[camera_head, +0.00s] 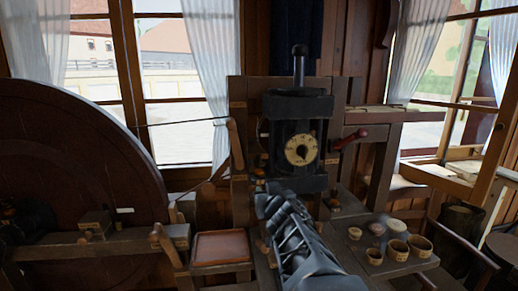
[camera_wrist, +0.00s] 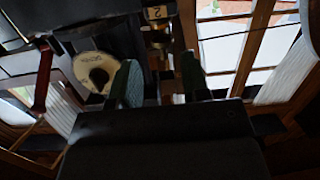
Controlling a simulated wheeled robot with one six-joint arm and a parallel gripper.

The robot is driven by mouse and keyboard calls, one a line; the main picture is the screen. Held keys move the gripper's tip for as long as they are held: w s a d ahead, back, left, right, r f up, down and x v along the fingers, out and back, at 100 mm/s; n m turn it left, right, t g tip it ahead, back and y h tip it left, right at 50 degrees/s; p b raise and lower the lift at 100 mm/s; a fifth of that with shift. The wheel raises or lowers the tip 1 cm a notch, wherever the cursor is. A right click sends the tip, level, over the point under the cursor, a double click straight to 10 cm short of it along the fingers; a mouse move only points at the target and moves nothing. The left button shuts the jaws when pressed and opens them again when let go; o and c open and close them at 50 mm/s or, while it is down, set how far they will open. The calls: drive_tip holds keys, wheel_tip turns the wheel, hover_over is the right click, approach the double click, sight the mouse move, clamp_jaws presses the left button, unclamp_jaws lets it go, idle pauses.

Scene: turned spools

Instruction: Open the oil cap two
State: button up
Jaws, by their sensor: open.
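My gripper is open and empty. In the head view my gripper (camera_head: 266,196) is just in front of the machine's lower left side, below the dial (camera_head: 301,150). The cap cannot be made out clearly there. The dial also shows in the wrist view (camera_wrist: 88,68), left of the fingers.
A red-handled lever (camera_head: 349,139) sticks out right of the dial; it also shows in the wrist view (camera_wrist: 42,82). Several small wooden cups (camera_head: 398,250) stand on the bench at right. A large wooden wheel (camera_head: 80,165) fills the left side. A taut cord runs from it to the machine.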

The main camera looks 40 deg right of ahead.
sight(261, 157)
drive_tip(key=d+r+n+t+y+p, duration=0.2)
drive_tip(key=d+r+t+y, duration=0.15)
drive_tip(key=r, duration=0.25)
drive_tip(key=shift+g, duration=0.25)
drive_tip(key=w+d, duration=0.1)
drive_tip(key=w, duration=0.7)
drive_tip(key=w+d, duration=0.1)
drive_tip(key=w, duration=0.3)
drive_tip(key=shift+w+d+p, duration=0.3)
drive_tip(key=shift+p, duration=0.1)
drive_tip(key=shift+c, duration=0.4)
clamp_jaws()
